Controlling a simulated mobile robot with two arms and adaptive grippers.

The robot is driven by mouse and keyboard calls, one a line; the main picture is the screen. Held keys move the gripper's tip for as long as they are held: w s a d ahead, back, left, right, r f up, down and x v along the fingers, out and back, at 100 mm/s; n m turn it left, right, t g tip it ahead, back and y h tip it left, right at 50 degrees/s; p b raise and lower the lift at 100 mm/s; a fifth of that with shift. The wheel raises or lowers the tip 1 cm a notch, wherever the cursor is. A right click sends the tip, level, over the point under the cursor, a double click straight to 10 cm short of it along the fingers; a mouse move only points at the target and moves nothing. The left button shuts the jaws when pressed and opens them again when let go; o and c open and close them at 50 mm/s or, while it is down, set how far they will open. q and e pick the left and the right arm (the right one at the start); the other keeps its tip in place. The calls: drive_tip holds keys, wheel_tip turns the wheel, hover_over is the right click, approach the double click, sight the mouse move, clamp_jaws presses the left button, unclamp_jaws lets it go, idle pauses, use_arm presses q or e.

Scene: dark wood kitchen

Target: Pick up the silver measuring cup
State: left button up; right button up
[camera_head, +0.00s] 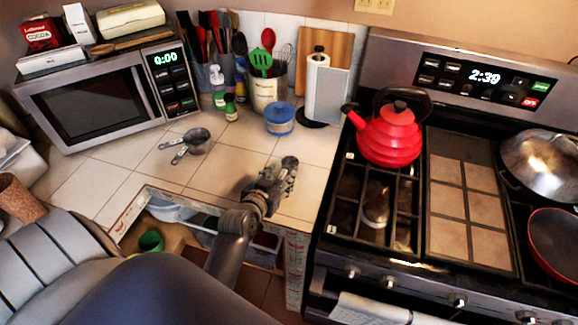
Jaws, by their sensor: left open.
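The silver measuring cup (197,140) sits on the white tiled counter (125,172), in front of the microwave. Its handle points to the lower left, and a second handle-like piece shows beside it. My left gripper (287,168) is over the counter to the right of the cup and nearer the front edge. It is open, with nothing seen between its fingers, and it is clearly apart from the cup. My right gripper is not in view.
A microwave (98,98) stands behind the cup. The stove with a red kettle (390,135) is at right. An open drawer (180,235) lies below the counter edge.

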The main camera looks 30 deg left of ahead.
use_arm(q)
drive_tip(key=shift+w+a+f, duration=0.1)
drive_tip(key=shift+w+f, duration=0.1)
drive_tip(key=shift+w, duration=0.3)
drive_tip(key=shift+s, duration=0.1)
drive_tip(key=shift+c, duration=1.1)
clamp_jaws()
drive_tip(key=shift+r, duration=0.15)
